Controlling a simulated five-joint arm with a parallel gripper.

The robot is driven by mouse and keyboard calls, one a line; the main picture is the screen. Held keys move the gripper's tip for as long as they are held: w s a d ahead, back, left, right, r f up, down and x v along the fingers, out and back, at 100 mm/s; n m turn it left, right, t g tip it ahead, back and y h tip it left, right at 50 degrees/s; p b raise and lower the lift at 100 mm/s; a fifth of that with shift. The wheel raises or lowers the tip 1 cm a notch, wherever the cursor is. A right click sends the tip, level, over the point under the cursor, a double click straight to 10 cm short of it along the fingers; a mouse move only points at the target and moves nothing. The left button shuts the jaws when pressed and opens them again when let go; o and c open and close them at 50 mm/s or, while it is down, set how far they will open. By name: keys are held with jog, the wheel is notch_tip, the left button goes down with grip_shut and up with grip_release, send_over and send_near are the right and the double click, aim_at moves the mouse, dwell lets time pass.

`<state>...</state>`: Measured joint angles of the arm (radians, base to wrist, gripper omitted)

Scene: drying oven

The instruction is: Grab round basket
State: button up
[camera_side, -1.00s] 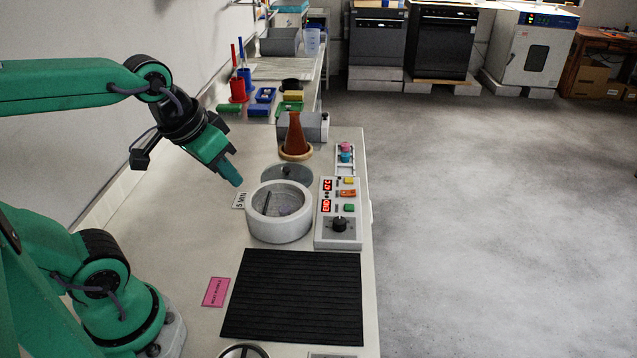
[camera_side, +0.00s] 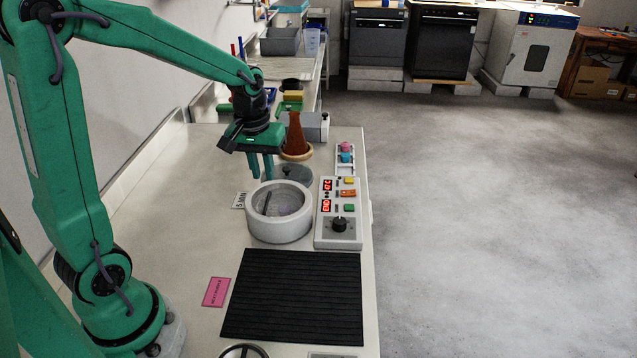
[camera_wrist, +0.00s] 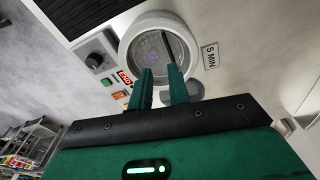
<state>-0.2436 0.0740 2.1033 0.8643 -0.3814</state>
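A white round-walled vessel (camera_side: 262,226) stands on the bench, open at the top. Inside it shows a greyish round basket (camera_side: 284,203) with a dark bar handle (camera_side: 266,203) rising at the left; in the wrist view the basket floor (camera_wrist: 152,46) looks mesh-like and the bar (camera_wrist: 168,42) runs near its right side. My gripper (camera_side: 261,180) points down just above and behind the vessel's back-left rim. In the wrist view its fingertips (camera_wrist: 159,68) are apart with nothing between them, over the vessel's near rim.
A control box (camera_side: 338,226) with red displays stands right of the vessel. A grey disc (camera_side: 295,172) and an amber flask (camera_side: 295,135) are behind it. A black ribbed mat (camera_side: 295,296) lies in front, beside a pink card (camera_side: 216,292). A ringed item (camera_side: 243,351) is cut off below.

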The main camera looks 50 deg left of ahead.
jog(key=n+g, duration=0.1)
jog(key=n, duration=0.1)
send_over(267, 201)
notch_tip(267, 201, down, 5)
jog(key=shift+d+f, duration=0.1)
jog(key=shift+f, duration=0.1)
jog(key=shift+f, duration=1.2)
jog(key=shift+s+f, duration=0.1)
jog(key=shift+f, duration=2.45)
grip_shut()
